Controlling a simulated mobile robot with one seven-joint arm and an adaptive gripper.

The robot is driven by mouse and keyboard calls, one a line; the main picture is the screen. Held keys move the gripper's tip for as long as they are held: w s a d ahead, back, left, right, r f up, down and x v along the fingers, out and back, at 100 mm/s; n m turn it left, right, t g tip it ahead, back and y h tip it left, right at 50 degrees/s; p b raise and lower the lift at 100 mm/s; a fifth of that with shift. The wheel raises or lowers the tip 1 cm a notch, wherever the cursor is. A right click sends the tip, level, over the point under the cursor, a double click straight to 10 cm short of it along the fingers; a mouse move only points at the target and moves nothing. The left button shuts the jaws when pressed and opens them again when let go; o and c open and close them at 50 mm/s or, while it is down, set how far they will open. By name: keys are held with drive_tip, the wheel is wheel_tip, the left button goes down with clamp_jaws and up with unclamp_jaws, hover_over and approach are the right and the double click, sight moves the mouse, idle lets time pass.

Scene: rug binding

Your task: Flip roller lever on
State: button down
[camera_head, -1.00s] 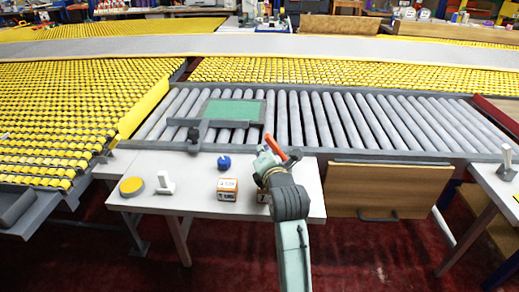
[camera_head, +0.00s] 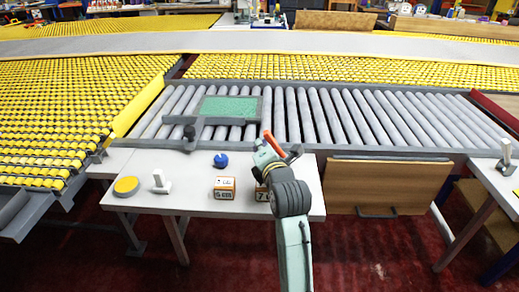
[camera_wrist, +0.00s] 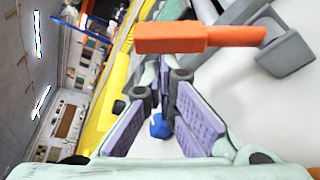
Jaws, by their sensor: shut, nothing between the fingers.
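The roller lever (camera_head: 273,145), with an orange-red handle, is at the front edge of the roller conveyor, just by my gripper (camera_head: 262,158). In the wrist view the orange handle (camera_wrist: 172,38) lies across the upper middle, its thinner end reaching a grey bracket (camera_wrist: 284,48) at the right. My gripper also shows in the wrist view (camera_wrist: 165,82), with purple pads and fingertips close together. It is shut and empty. The handle passes beyond the fingertips in the picture; I cannot tell whether they touch. My gripper hides part of the lever in the head view.
A white table (camera_head: 195,200) holds a blue knob (camera_head: 220,160), an orange-white box (camera_head: 224,188), a second box (camera_head: 262,192) partly behind my arm, a yellow disc (camera_head: 126,185) and a white switch (camera_head: 160,182). A green panel (camera_head: 230,106) lies on the rollers (camera_head: 340,115).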

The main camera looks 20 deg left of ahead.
sight(270, 139)
drive_tip(key=shift+w+d+r+m+t+y+b, duration=0.2)
drive_tip(key=shift+d+r+m+b, duration=0.1)
drive_tip(key=shift+d+m+b, duration=0.35)
drive_tip(key=shift+w+d+r+m+t+y+b, duration=0.1)
drive_tip(key=shift+d+r+m+y+b, duration=0.15)
drive_tip(key=shift+m+b, duration=0.45)
drive_tip(key=shift+w+d+r+m+t+y+b, duration=0.15)
drive_tip(key=shift+d+r+m+b, duration=0.3)
drive_tip(key=shift+b, duration=0.5)
drive_tip(key=w+d+m+t+b, duration=0.2)
drive_tip(key=d+m+b, duration=0.5)
drive_tip(key=m+b, duration=0.1)
drive_tip(key=shift+d+r+y+b, duration=0.15)
drive_tip(key=shift+r+y+b, duration=0.15)
drive_tip(key=shift+y+b, duration=0.15)
drive_tip(key=shift+w+d+t+h, duration=0.1)
drive_tip(key=shift+d+t+h, duration=0.05)
drive_tip(key=shift+t+h, duration=0.1)
drive_tip(key=shift+f, duration=0.1)
